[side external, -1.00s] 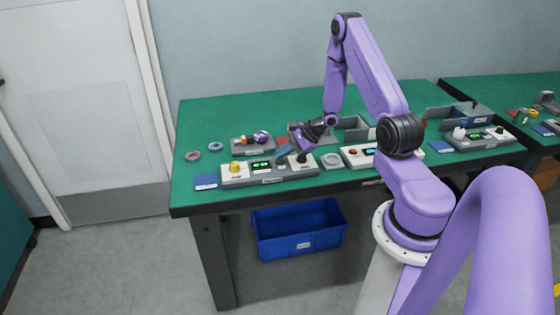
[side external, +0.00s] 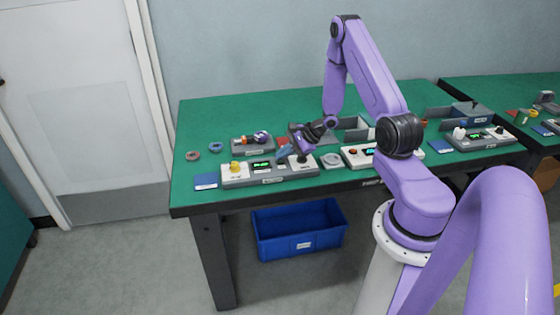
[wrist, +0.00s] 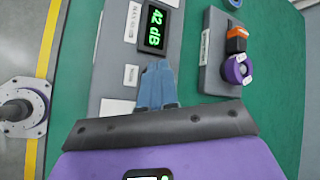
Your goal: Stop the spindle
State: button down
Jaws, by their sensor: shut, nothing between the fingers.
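A grey control box (side external: 272,176) lies on the green bench, with a yellow knob (side external: 235,167) at its left and a lit green display (side external: 261,164) in the middle. In the wrist view the display (wrist: 157,25) reads "42 dB". My gripper (wrist: 158,68) is shut and empty, its blue-grey fingertips over the box just below the display. Contact cannot be told. In the side view my wrist hides part of the box's right end. Behind the box is a grey fixture (wrist: 218,50) with a purple cylinder (wrist: 237,70) and an orange part (wrist: 237,40). Whether anything spins cannot be told.
A second box with a red button (side external: 352,152) stands to the right. A blue bin (side external: 300,243) is on the floor below.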

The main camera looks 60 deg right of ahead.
aim_at(283, 161)
jog(key=shift+r, duration=0.1)
dwell(0.4)
jog(key=shift+r, duration=0.65)
jog(key=shift+r, duration=0.1)
jog(key=shift+r, duration=2.4)
